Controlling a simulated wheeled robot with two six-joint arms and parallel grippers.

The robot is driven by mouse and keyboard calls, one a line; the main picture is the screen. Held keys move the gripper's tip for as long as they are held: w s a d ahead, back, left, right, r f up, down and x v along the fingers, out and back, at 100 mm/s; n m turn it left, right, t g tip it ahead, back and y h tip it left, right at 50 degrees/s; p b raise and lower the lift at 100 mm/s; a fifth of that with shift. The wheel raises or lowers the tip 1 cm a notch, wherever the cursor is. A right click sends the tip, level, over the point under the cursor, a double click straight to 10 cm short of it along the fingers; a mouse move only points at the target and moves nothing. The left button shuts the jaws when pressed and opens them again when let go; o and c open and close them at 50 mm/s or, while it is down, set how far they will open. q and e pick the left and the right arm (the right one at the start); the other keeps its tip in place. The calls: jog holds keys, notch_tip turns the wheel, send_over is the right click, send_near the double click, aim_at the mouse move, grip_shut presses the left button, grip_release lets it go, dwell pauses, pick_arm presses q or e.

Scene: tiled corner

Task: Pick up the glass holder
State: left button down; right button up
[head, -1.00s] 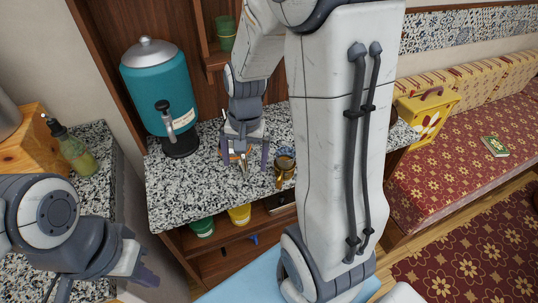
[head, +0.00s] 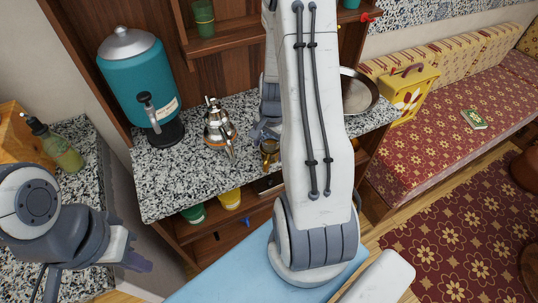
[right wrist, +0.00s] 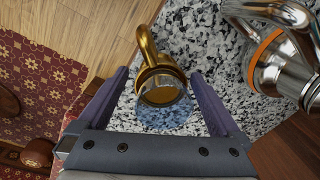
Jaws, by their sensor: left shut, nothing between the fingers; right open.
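The glass holder (head: 269,152) is a brass-coloured cup with a curved handle, standing near the front edge of the speckled counter. In the right wrist view the glass holder (right wrist: 162,92) appears between my two fingers, its handle pointing up in the picture. My right gripper (right wrist: 160,76) is open, one finger on each side of it; I cannot tell whether either touches. In the head view my right gripper (head: 262,131) is just behind the holder, partly hidden by my arm. My left gripper (head: 138,262) is shut and empty at the lower left, away from the counter.
A metal teapot (head: 220,125) with an orange band stands close left of the holder. A teal dispenser (head: 140,80) stands further left. A round tray (head: 358,90) leans at the right. The counter's front edge (head: 205,208) is close; free counter lies at front left.

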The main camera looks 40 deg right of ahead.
jog(key=f, duration=0.3)
jog(key=shift+w+f, duration=0.1)
jog(key=shift+w, duration=0.1)
jog(key=shift+c, duration=0.3)
jog(key=c, duration=1.2)
